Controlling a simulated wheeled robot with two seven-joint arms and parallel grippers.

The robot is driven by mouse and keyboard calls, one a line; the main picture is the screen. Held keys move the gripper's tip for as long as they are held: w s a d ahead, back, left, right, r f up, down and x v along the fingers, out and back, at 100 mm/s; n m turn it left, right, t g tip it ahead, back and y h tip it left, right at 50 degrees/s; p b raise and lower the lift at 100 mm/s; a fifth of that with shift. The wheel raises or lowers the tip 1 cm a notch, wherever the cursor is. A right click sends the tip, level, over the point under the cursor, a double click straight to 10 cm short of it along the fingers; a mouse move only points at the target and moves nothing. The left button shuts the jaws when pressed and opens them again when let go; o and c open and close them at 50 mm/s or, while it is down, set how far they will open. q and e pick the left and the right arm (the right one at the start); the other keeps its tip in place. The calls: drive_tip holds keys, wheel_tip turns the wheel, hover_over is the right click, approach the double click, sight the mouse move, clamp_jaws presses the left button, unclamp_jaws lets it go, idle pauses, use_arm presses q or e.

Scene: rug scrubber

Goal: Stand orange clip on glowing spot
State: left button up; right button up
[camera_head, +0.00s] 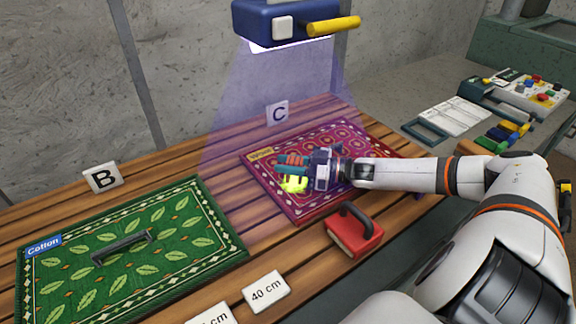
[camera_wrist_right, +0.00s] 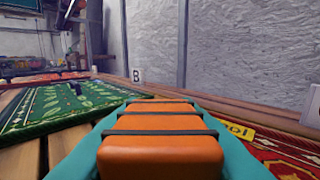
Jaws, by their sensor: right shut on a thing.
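The orange clip (camera_head: 293,159) is between the teal fingers of my right gripper (camera_head: 291,166) above the red-purple rug. In the right wrist view the clip (camera_wrist_right: 161,150) fills the space between the fingers and shows dark bands across it. My right gripper is shut on it. The glowing spot (camera_head: 293,186) is bright yellow-green on the rug, just below the gripper in the head view and partly covered by it. I cannot tell whether the clip touches the rug. My left gripper is not in view.
A red scrubber with a black handle (camera_head: 354,234) stands by the rug's near edge. A green Cotton rug (camera_head: 190,255) with a dark handle lies left. A blue lamp unit (camera_head: 285,25) with a yellow lever hangs above. Signs B (camera_head: 103,178) and C (camera_head: 277,113) stand behind.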

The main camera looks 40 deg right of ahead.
drive_tip(key=shift+f, duration=0.3)
drive_tip(key=o, duration=0.9)
drive_tip(key=shift+f, duration=0.1)
drive_tip(key=shift+o, duration=0.2)
drive_tip(key=shift+r, duration=0.2)
drive_tip(key=shift+s+d+f, duration=0.1)
drive_tip(key=shift+s+d, duration=0.15)
drive_tip(key=v, duration=0.6)
drive_tip(key=shift+s+d, duration=0.2)
drive_tip(key=shift+s, duration=0.15)
